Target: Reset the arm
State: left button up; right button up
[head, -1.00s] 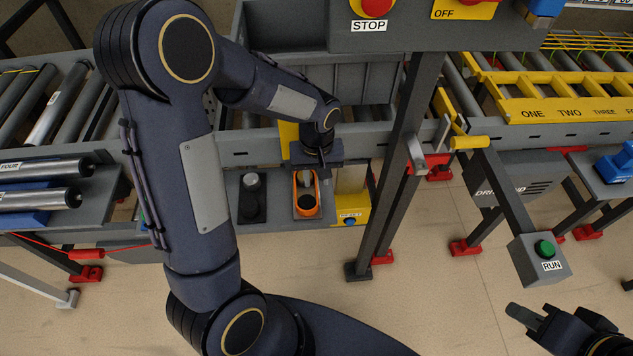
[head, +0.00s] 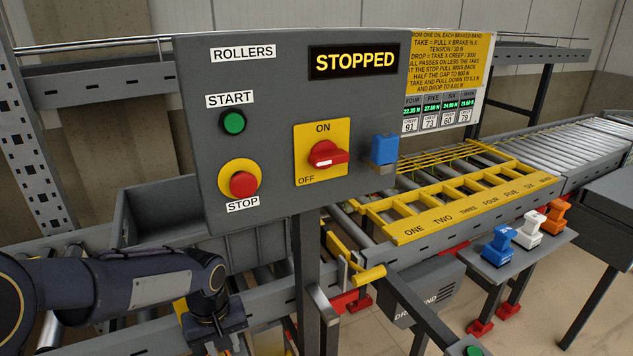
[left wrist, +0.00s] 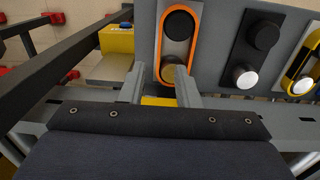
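In the left wrist view my left gripper (left wrist: 161,82) has its two fingers apart with nothing held between them. Beyond the fingertips is an orange-rimmed slot (left wrist: 194,45) with a black pad and a brass-coloured round knob (left wrist: 172,72). In the head view my left arm comes in at the lower left and bends down at its wrist; its fingertips are below the picture. My right arm and right gripper are not in view.
A grey control panel (head: 285,85) reads STOPPED, its red switch (head: 327,154) by OFF. Its post stands right of my left arm. A grey bin (head: 155,210) is behind that arm. A yellow lettered rack (head: 440,224) lies right.

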pick_arm(q)
jog(key=s+d+r+m+t+h, duration=0.1)
jog(key=s+r, duration=0.3)
jog(key=s, duration=0.4)
jog(key=s+d+r+m+t+h, duration=0.1)
jog(key=s+r+m+t+h, duration=0.1)
jog(key=s, duration=0.7)
notch_tip(320, 180, up, 3)
jog(key=shift+s+f+m+t, duration=0.1)
jog(key=shift+s+m+t, duration=0.2)
jog(key=shift+m+t, duration=0.7)
jog(key=shift+c, duration=0.4)
